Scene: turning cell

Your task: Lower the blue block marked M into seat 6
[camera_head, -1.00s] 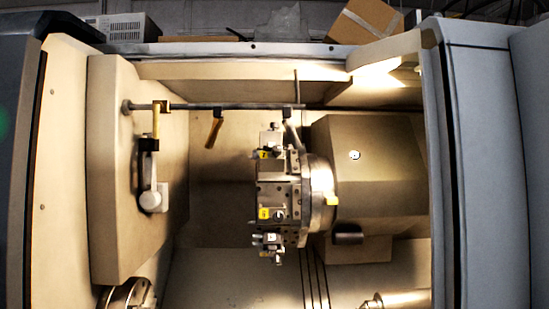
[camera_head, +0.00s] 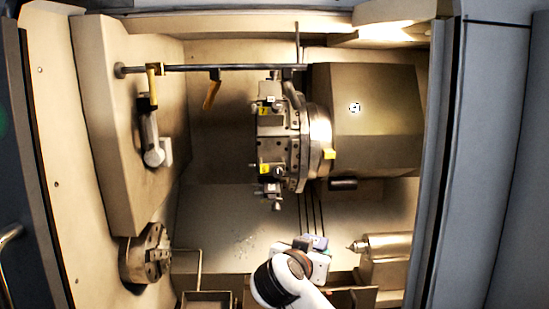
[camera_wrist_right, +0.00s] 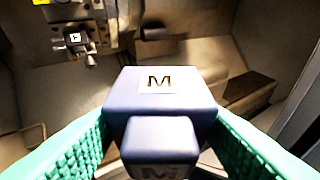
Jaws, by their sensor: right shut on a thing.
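My right gripper (camera_wrist_right: 160,122) is shut on the blue block marked M (camera_wrist_right: 188,88), with a green ridged finger on each side of it. The block has a white label with a dark M and a smaller blue part in front. In the head view my right gripper (camera_head: 312,252) is at the bottom centre, below the tool turret (camera_head: 297,150), and only a little of the blue block (camera_head: 320,241) shows. The turret carries several metal holders with yellow tags. The left gripper is not in view.
A chuck (camera_head: 146,254) is at the lower left and a tailstock (camera_head: 385,252) is to the right of my gripper. A horizontal bar (camera_head: 220,68) crosses the back. A grey door edge (camera_head: 447,160) bounds the right side. Open space lies between chuck and turret.

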